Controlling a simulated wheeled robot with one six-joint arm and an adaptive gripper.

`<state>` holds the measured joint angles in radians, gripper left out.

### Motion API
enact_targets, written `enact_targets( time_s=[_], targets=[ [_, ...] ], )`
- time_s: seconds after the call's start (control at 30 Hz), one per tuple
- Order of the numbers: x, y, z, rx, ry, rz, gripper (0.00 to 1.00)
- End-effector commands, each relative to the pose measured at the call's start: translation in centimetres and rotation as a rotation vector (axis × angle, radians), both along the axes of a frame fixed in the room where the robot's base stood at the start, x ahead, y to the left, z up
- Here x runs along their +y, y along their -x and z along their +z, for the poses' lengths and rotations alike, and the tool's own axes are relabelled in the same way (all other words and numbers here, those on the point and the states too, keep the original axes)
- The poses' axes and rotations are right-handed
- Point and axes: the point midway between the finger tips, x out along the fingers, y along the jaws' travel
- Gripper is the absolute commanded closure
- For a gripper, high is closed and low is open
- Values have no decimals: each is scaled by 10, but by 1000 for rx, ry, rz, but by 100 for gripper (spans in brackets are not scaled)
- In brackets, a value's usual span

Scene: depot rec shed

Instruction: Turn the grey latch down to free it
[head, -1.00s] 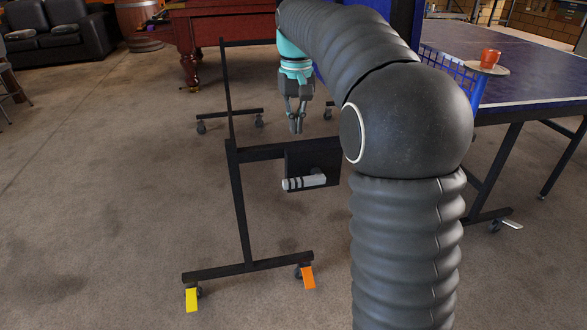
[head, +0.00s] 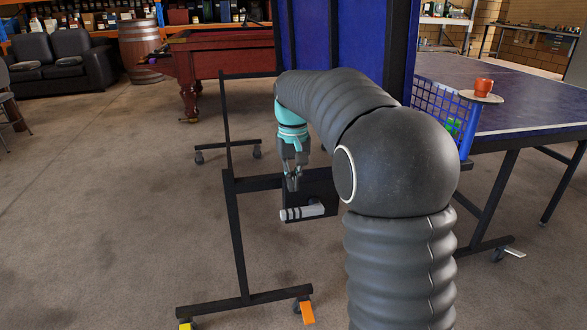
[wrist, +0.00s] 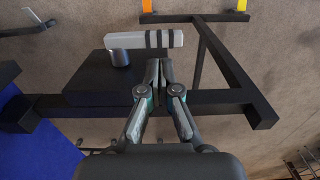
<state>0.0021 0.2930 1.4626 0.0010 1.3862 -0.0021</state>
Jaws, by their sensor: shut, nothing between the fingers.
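The grey latch (head: 301,213) is a light bar with dark bands near its left end. It lies nearly level across the front of a black plate (head: 322,197) on the dark frame of the folding table. In the wrist view the latch (wrist: 150,39) runs across the top, with a dark round pivot (wrist: 121,57) beside it. My gripper (head: 293,187) points down just above the latch's banded half, shut and empty. In the wrist view my gripper's fingertips (wrist: 158,64) are together, close to the banded end. I cannot tell whether they touch it.
The dark frame (head: 240,235) stands on castors with an orange tab (head: 307,311) and a yellow tab (head: 186,326).

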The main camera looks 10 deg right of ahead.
Motion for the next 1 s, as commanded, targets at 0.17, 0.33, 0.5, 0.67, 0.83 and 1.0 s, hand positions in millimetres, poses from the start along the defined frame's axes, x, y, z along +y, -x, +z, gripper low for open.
enact_targets(
  time_s=[0.17, 0.33, 0.5, 0.67, 0.83, 1.0],
  targets=[
    [0, 0, -34, 2, 0, 0, 100],
    [0, 0, -54, 1, 0, 0, 100],
    [0, 0, -62, 0, 0, 0, 100],
    [0, 0, -63, -1, 0, 0, 100],
    [0, 0, -63, -1, 0, 0, 100],
    [1, 0, -64, 0, 11, 1, 100]
  ],
)
